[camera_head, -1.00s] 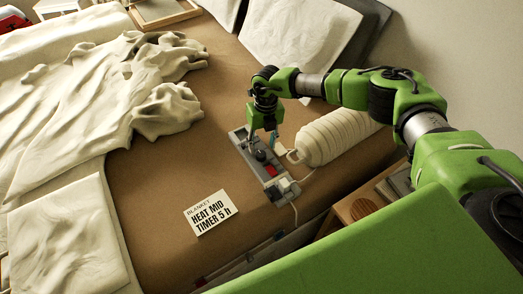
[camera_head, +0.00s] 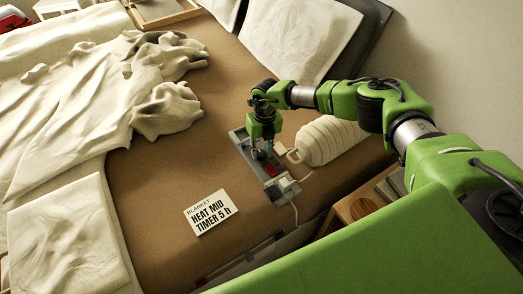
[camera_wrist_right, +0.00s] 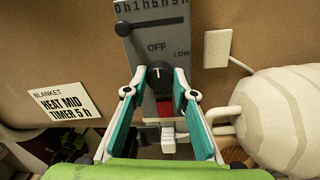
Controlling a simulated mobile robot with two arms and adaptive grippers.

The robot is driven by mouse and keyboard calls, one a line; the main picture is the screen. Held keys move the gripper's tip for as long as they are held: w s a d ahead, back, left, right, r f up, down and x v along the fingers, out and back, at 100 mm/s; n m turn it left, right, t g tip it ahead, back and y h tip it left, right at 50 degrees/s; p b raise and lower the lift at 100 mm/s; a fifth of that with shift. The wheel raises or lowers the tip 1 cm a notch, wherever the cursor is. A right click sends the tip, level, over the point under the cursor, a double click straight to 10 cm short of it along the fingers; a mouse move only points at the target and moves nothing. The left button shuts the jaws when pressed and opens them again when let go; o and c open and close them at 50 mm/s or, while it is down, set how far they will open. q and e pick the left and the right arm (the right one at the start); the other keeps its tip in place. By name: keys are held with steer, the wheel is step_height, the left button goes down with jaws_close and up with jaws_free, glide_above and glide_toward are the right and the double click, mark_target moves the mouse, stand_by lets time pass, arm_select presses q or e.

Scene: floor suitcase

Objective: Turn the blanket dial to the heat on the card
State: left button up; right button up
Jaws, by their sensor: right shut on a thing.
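The grey blanket controller (camera_head: 240,136) lies on the brown bed surface. The white card (camera_head: 212,212) reads BLANKET, HEAT MID, TIMER 5 h. My left gripper is out of view.
A red switch (camera_wrist_right: 165,106) sits below the dial, between my fingers. A ribbed cream bottle (camera_head: 325,140) lies close right of the controller. A crumpled cream blanket (camera_head: 95,85) covers the left side. Bare brown surface surrounds the card.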

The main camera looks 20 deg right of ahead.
steer(key=shift+r, duration=0.1)
steer(key=m+p, duration=0.3)
steer(key=shift+r+m, duration=0.15)
steer(key=shift+m, duration=0.25)
steer(key=m+p, duration=0.3)
steer(key=shift+m, duration=0.3)
steer(key=m+p, duration=0.3)
steer(key=shift+s+m+t, duration=0.1)
steer(key=shift+m+t, duration=0.2)
steer(key=m+p, duration=0.3)
steer(key=shift+m, duration=0.3)
steer(key=m+p, duration=0.1)
steer(key=m, duration=0.1)
steer(key=shift+m+h, duration=0.3)
steer(key=shift+m, duration=0.1)
steer(key=shift+a+m+p, duration=0.1)
steer(key=shift+m+p, duration=0.2)
steer(key=shift+m, duration=0.6)
steer(key=shift+f+m, duration=0.2)
steer(key=shift+m, duration=2.2)
